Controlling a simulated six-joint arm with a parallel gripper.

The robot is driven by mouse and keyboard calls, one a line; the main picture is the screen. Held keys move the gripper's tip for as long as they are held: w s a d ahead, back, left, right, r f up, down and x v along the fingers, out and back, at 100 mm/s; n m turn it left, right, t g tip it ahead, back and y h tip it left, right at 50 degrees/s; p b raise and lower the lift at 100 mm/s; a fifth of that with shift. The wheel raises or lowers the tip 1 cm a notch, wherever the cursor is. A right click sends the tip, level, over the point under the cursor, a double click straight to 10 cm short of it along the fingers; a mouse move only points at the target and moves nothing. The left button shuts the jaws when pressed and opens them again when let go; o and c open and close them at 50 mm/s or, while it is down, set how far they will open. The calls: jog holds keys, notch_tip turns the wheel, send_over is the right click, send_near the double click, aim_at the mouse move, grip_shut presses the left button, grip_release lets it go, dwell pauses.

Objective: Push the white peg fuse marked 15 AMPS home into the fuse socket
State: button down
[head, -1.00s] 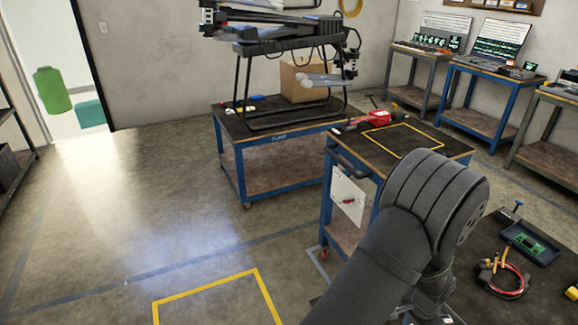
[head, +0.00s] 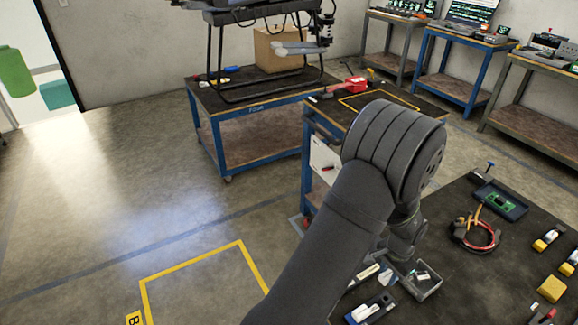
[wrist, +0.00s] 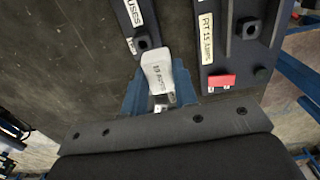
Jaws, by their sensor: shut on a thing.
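The white peg fuse (wrist: 158,68) shows in the wrist view, its amp marking readable only in part. Small metal parts show at its lower end, against the edge of my gripper (wrist: 162,103). My gripper is shut on the fuse; its dark body fills the bottom of the view and hides most of the fingers. I cannot tell which opening is the fuse socket. In the head view my arm hides the gripper and the fuse.
A dark block labelled "FUSES" (wrist: 135,14) lies just above the fuse. On the dark bench, the head view shows a grey tray (head: 428,292), a blue block with a white piece (head: 370,308), a red-and-black cable coil (head: 474,236) and a yellow cube (head: 552,289).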

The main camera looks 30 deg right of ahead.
jog(key=w+d+r, duration=0.1)
jog(key=w+r, duration=0.1)
jog(key=w, duration=1.2)
jog(key=shift+w+r, duration=0.15)
jog(key=shift+r, duration=0.2)
jog(key=shift+f, duration=2.9)
jog(key=shift+f, duration=1.6)
jog(key=c, duration=1.1)
grip_release()
jog(key=shift+o, duration=0.2)
notch_tip(320, 180, up, 17)
jog(key=shift+r, duration=0.15)
